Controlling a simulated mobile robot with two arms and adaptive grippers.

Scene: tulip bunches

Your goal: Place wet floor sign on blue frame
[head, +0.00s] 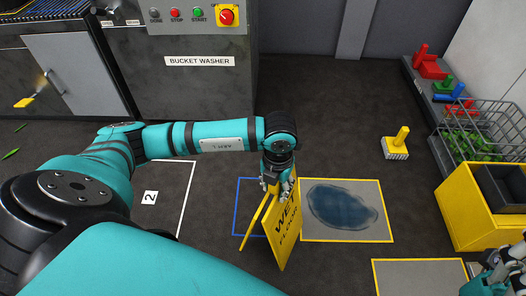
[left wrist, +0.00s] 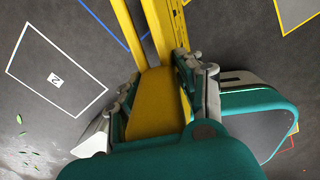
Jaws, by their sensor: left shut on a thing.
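The yellow wet floor sign (head: 287,228) stands upright with its legs spread in the head view. My left gripper (head: 277,186) is shut on its top edge. In the left wrist view the sign (left wrist: 158,103) runs between the fingers of the left gripper (left wrist: 162,92). The blue frame (head: 236,205) is a thin outline on the dark floor, partly hidden behind the sign. The sign overlaps the frame's right part in the picture. I cannot tell whether its feet touch the floor. My right gripper (head: 500,262) shows partly at the lower right corner; its jaws are unclear.
A yellow-edged mat with a dark puddle (head: 342,204) lies right of the sign. A yellow brush (head: 397,145) stands on the floor beyond it. A white frame marked 2 (head: 193,190) is at left. A yellow crate (head: 455,215) stands at right. The bucket washer (head: 200,90) is behind.

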